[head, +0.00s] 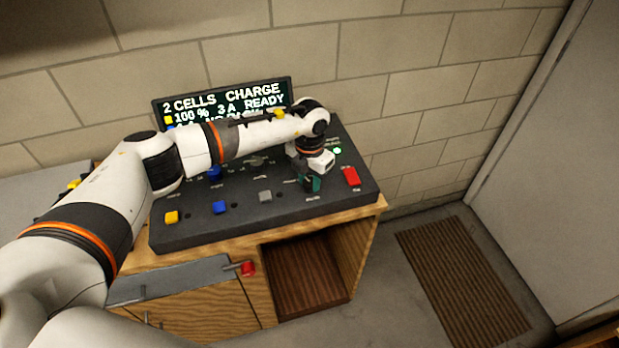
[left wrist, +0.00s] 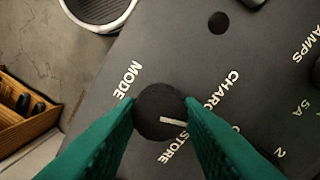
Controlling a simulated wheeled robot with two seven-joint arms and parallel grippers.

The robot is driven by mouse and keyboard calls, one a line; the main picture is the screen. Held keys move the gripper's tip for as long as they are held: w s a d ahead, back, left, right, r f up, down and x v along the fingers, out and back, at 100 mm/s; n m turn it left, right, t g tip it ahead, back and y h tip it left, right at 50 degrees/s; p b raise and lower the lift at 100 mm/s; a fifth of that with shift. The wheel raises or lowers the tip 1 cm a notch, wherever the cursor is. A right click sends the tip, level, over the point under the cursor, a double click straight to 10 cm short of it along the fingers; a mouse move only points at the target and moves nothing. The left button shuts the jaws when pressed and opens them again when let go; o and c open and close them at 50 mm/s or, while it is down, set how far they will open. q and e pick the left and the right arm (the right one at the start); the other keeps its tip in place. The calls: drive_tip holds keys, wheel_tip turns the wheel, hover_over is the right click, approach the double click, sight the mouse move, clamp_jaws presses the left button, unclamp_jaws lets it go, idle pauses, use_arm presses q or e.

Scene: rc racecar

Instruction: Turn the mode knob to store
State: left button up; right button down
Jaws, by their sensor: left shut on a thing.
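The mode knob (left wrist: 158,105) is round and black with a white pointer line. In the left wrist view it sits between the teal fingertips of my left gripper (left wrist: 160,112), which is shut on its sides. The pointer aims right and slightly down, between the words CHARGE (left wrist: 222,93) and STORE (left wrist: 177,146). The word MODE (left wrist: 126,78) is printed at the knob's left. In the head view my left gripper (head: 312,184) reaches down to the right part of the dark charger panel (head: 200,232), and its fingers hide the knob. My right gripper is not in view.
The display (head: 225,103) reads 2 CELLS CHARGE, 100 %, 3 A READY; my arm covers its lower part. A red button (head: 351,176) is right of my gripper. Yellow (head: 171,217), blue (head: 220,207) and grey (head: 265,196) buttons line the front. A green light (head: 337,150) glows.

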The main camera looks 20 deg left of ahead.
use_arm(q)
drive_tip(key=shift+f+m+b, duration=0.1)
drive_tip(key=shift+m+b, duration=0.2)
drive_tip(key=shift+b, duration=0.2)
drive_tip(key=m+b, duration=0.5)
drive_tip(key=b, duration=0.1)
drive_tip(key=shift+m+b, duration=1.2)
drive_tip(key=shift+b, duration=0.05)
drive_tip(key=shift+r, duration=0.2)
drive_tip(key=o, duration=1)
drive_tip(key=shift+c, duration=0.2)
